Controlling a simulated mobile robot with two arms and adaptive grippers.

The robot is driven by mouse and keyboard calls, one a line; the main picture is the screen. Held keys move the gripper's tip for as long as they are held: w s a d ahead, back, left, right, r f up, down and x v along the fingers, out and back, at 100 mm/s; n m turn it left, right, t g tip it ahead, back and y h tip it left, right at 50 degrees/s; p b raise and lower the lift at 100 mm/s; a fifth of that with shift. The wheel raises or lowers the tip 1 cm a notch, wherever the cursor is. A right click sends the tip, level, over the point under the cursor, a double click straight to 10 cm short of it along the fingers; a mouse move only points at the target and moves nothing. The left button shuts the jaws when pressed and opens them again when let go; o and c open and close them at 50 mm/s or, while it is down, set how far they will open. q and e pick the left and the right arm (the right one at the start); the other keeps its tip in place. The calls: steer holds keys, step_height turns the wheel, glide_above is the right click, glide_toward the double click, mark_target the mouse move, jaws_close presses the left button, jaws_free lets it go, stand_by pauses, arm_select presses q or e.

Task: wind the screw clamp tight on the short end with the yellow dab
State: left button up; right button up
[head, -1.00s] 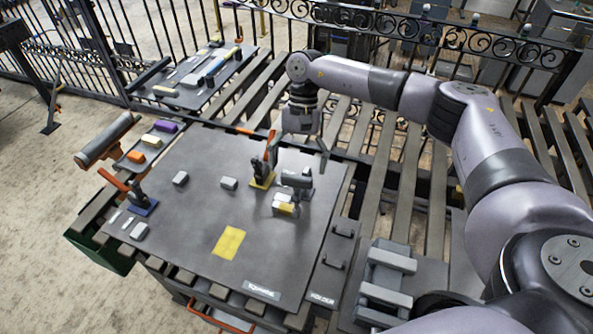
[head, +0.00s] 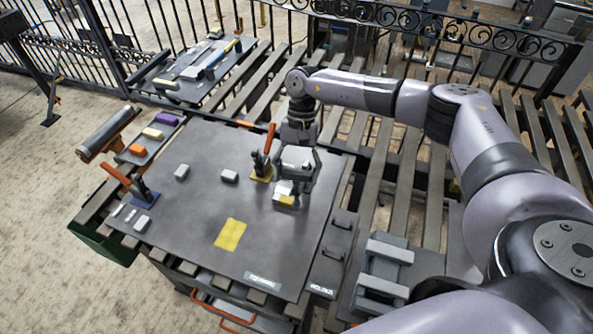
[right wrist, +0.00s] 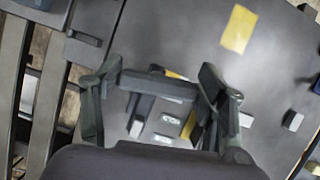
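The screw clamp (head: 297,154) is a grey block at the right part of the dark table, partly hidden by my gripper. A light block with a yellow dab (head: 285,201) lies at its near side. My right gripper (head: 300,172) is lowered over the clamp from above. In the right wrist view its fingers (right wrist: 158,80) stand wide apart, one at each end of a dark grey bar (right wrist: 160,86). Whether they press on the bar I cannot tell. Below the bar are light blocks (right wrist: 162,130) and a bit of yellow. My left gripper is not in view.
An orange-handled toggle clamp (head: 263,160) on a yellow base stands close left of my gripper. Another (head: 130,185) stands on a blue base at the left edge. A yellow square (head: 230,234) marks the table's front. Grey blocks (head: 181,172) lie loose. The table's middle is mostly clear.

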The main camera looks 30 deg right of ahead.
steer(key=c, duration=0.5)
steer(key=shift+c, duration=0.2)
steer(key=m+b, duration=0.2)
steer(key=shift+f+t+y+b, duration=0.2)
steer(key=shift+t+y+b, duration=0.1)
steer(key=shift+t, duration=0.1)
steer(key=m+t+b, duration=0.1)
steer(key=m+b, duration=0.2)
steer(key=shift+m+y, duration=0.3)
steer(key=shift+m, duration=0.1)
steer(key=m+t+b, duration=0.2)
steer(key=m+b, duration=0.3)
steer(key=shift+w, duration=0.15)
steer(key=m+t+b, duration=0.1)
steer(key=m+b, duration=0.2)
steer(key=m+t+b, duration=0.1)
steer(key=m+b, duration=0.2)
steer(key=m, duration=0.1)
steer(key=shift+w+t, duration=0.1)
steer(key=shift+t, duration=0.3)
steer(key=m+b, duration=0.1)
steer(key=m, duration=0.1)
steer(key=m+t+h+b, duration=0.1)
steer(key=m, duration=0.1)
steer(key=shift+w+r+h+b, duration=0.1)
steer(key=shift+h+b, duration=0.2)
steer(key=shift+d+r+m+h+b, duration=0.15)
steer(key=shift+m+h+b, duration=0.35)
steer(key=shift+m+b, duration=0.65)
